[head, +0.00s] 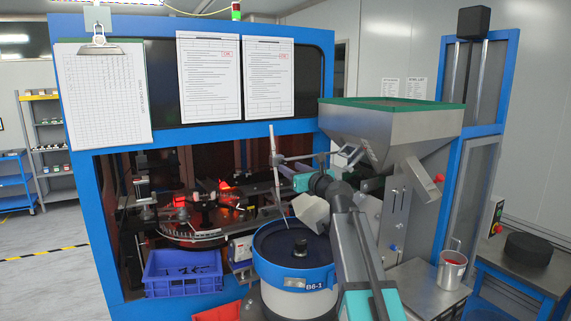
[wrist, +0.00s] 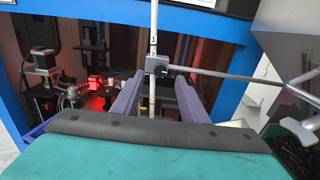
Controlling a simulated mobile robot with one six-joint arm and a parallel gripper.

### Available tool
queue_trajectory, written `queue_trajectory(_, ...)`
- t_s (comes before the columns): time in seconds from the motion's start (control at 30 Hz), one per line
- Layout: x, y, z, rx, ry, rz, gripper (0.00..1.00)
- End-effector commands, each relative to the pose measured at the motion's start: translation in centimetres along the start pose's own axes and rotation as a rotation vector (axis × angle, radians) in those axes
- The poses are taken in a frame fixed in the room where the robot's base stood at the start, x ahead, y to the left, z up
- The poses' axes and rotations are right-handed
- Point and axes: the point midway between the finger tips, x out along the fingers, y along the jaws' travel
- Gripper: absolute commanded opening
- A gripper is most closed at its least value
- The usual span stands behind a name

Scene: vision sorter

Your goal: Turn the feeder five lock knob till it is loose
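A dark clamp block (wrist: 157,63) sits on an upright metal rod (wrist: 153,20) where a horizontal rod joins it. A small dark part that may be the lock knob sticks out on its right side; I cannot tell for sure. In the head view the upright rod (head: 276,150) stands over the blue-rimmed feeder bowl (head: 292,274). My gripper (wrist: 158,75) has its two purple-grey fingers apart, one on each side of the rod and clamp. No contact is visible. In the head view my gripper's teal body shows just right of the rod, with the fingertips unclear.
A grey hopper (head: 390,125) with a green rim stands right of the bowl. A blue crate (head: 183,273) is at the lower left, near the red-lit turntable (head: 190,232). The blue machine frame (head: 80,190) surrounds this area. A metal cup (head: 452,270) stands at right.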

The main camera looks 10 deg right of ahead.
Motion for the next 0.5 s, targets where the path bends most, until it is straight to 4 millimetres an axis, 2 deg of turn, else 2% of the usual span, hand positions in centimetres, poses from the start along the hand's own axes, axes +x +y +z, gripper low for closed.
queue_trajectory(0.2,2.5,-0.1,0.2,0.001,0.001,0.000,0.40)
queue_trajectory(0.5,4.3,-0.1,0.1,0.001,0.000,-0.001,0.40)
